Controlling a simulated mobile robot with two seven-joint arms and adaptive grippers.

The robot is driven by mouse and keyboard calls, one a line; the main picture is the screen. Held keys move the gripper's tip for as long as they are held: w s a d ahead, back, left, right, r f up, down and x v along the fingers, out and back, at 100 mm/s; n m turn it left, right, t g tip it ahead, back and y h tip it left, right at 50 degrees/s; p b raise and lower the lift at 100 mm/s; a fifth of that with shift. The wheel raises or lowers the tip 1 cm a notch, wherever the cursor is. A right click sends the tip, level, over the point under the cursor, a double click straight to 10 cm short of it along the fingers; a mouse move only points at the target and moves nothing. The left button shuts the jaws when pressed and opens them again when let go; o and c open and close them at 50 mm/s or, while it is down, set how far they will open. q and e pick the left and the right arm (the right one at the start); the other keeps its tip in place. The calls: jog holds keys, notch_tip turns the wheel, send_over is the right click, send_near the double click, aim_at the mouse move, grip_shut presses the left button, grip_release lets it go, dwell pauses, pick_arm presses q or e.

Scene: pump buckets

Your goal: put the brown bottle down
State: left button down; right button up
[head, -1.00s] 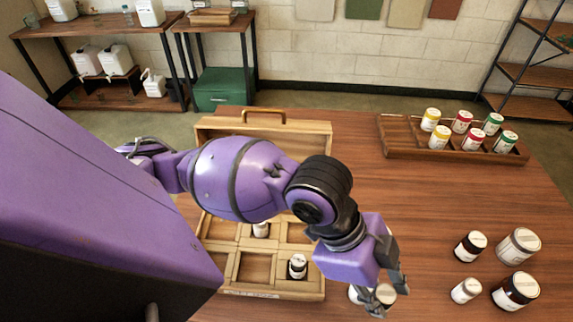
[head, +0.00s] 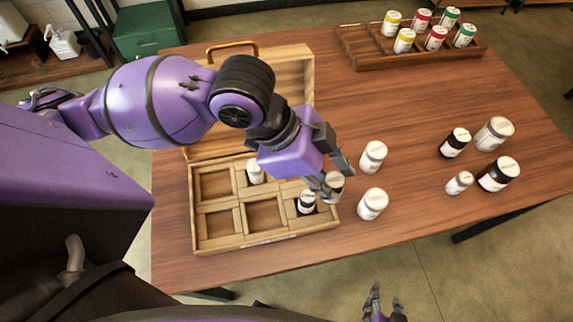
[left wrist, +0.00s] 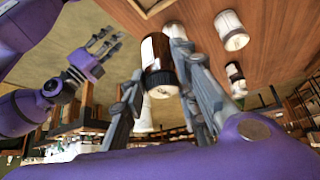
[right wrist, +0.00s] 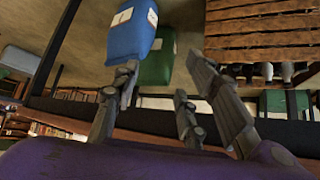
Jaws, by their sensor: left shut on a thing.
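The brown bottle (left wrist: 158,60), with a white label and a dark cap, is between the fingers of my left gripper (left wrist: 165,88) in the left wrist view. In the head view my left gripper (head: 328,186) is at the right side of the wooden divided box (head: 262,239). My right gripper (head: 383,303) is open and empty at the bottom edge.
A white bottle (head: 255,172) stands in a back compartment. Two white bottles (head: 373,156) (head: 372,205) stand just right of the box. Several jars (head: 497,174) stand further right. A tray (head: 365,61) of coloured-lid jars is at the back. The table between is clear.

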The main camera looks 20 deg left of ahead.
pick_arm(q)
jog(key=w+a+f+b, duration=0.1)
jog(key=w+a+f, duration=0.2)
jog(key=f, duration=0.1)
jog(key=w+a+f, duration=0.3)
jog(key=a+f, duration=0.1)
jog(key=f, duration=0.1)
jog(key=w+a+f+b, duration=0.1)
jog(key=w+a+f, duration=0.2)
jog(key=f, duration=0.1)
jog(key=shift+w+a+f+b, duration=0.15)
jog(key=shift+w+b, duration=0.15)
jog(key=shift+b, duration=0.05)
pick_arm(e)
jog(key=f, duration=0.2)
jog(key=s+d+f, duration=0.1)
pick_arm(q)
jog(key=shift+f, duration=0.15)
jog(key=c, duration=1.4)
grip_release()
jog(key=shift+o, duration=0.2)
pick_arm(e)
jog(key=shift+s, duration=0.15)
jog(key=shift+r, duration=0.1)
